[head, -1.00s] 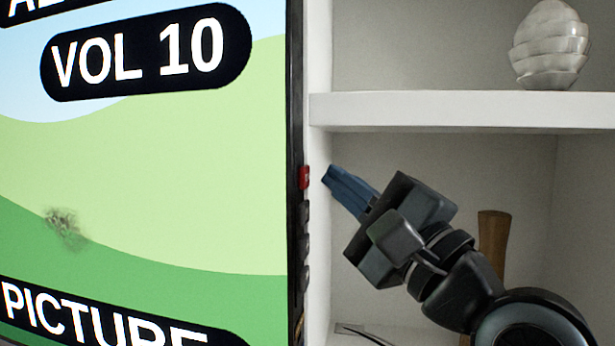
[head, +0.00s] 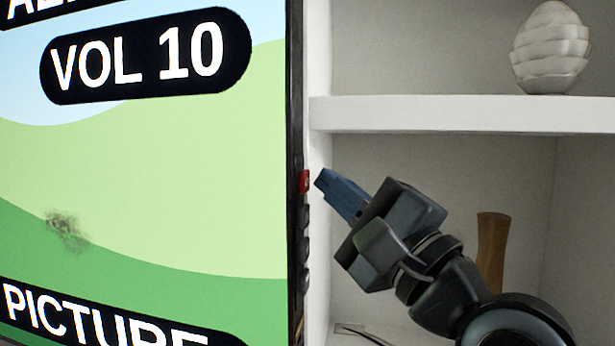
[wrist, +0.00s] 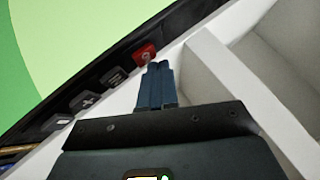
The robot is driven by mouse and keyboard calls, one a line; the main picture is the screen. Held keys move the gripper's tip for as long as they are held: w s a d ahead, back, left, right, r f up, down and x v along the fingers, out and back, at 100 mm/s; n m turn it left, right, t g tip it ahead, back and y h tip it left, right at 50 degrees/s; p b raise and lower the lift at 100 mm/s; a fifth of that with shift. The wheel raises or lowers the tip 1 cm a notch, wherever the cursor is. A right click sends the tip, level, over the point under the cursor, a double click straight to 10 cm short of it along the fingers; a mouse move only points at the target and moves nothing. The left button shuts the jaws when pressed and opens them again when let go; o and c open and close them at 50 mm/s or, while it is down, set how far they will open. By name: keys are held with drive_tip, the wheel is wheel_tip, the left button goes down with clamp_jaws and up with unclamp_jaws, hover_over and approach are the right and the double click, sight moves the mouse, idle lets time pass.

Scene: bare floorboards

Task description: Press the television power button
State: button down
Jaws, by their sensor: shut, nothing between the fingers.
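The television (head: 140,190) fills the left of the head view, its screen lit with "VOL 10" and "PICTURE" labels. Its red power button (head: 304,181) sits on the dark right side edge, above several dark buttons. The red button also shows in the wrist view (wrist: 146,54), just beyond my fingertips. My gripper (head: 319,178) is shut and empty, its blue fingers pointing up and left at the red button. In the head view a small gap shows between the fingertips and the button. The wrist view also shows the shut fingers (wrist: 158,66), and I cannot tell contact there.
White shelving (head: 460,114) stands right of the television, behind my arm. A white layered ornament (head: 551,50) sits on the upper shelf. A brown wooden object (head: 492,250) stands on the lower one. Dark buttons (wrist: 86,102) run along the television edge beside the red one.

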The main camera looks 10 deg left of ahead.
drive_tip(key=shift+a+p, duration=0.3)
drive_tip(key=shift+a, duration=0.15)
idle(0.6)
drive_tip(key=shift+d, duration=0.85)
drive_tip(key=d+b, duration=0.1)
drive_tip(key=d, duration=0.4)
drive_tip(key=shift+s, duration=0.2)
idle(0.3)
idle(1.9)
